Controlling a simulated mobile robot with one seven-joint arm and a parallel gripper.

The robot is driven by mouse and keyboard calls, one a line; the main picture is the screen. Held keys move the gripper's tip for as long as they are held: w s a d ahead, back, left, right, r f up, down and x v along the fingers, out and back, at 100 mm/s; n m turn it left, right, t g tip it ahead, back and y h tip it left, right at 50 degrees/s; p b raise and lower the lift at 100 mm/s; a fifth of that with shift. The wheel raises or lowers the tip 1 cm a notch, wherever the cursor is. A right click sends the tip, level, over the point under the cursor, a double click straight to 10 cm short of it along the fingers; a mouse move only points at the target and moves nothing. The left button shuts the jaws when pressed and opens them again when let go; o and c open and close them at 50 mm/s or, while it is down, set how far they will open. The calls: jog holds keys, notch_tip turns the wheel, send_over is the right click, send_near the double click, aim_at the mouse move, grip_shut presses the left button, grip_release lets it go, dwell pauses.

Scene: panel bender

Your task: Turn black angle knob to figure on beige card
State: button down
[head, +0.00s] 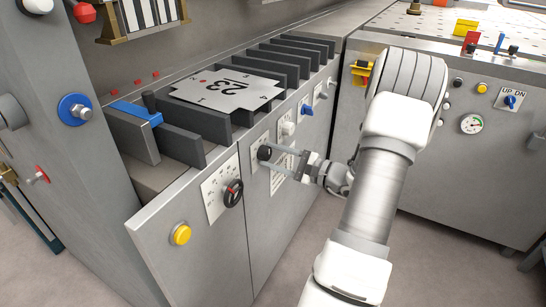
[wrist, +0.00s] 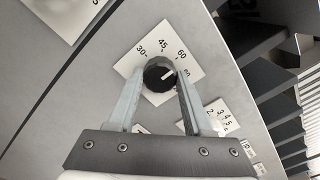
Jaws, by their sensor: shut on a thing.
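The black angle knob (wrist: 159,75) sits on a pale dial plate (wrist: 150,52) marked 30, 45, 60 and a last figure partly hidden by a finger. Its white line points right and slightly up, near that last figure, below 60. The knob also shows on the cabinet front in the head view (head: 264,153). My gripper (wrist: 160,72) is shut on the knob, one finger on each side; it also shows in the head view (head: 273,157).
Open floor lies in front.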

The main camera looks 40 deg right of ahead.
jog(key=shift+c, duration=1.5)
grip_release()
jog(key=shift+s, duration=0.1)
jog(key=p+v, duration=0.3)
jog(key=v, duration=1.4)
jog(key=shift+p, duration=0.35)
jog(key=shift+s+d, duration=0.15)
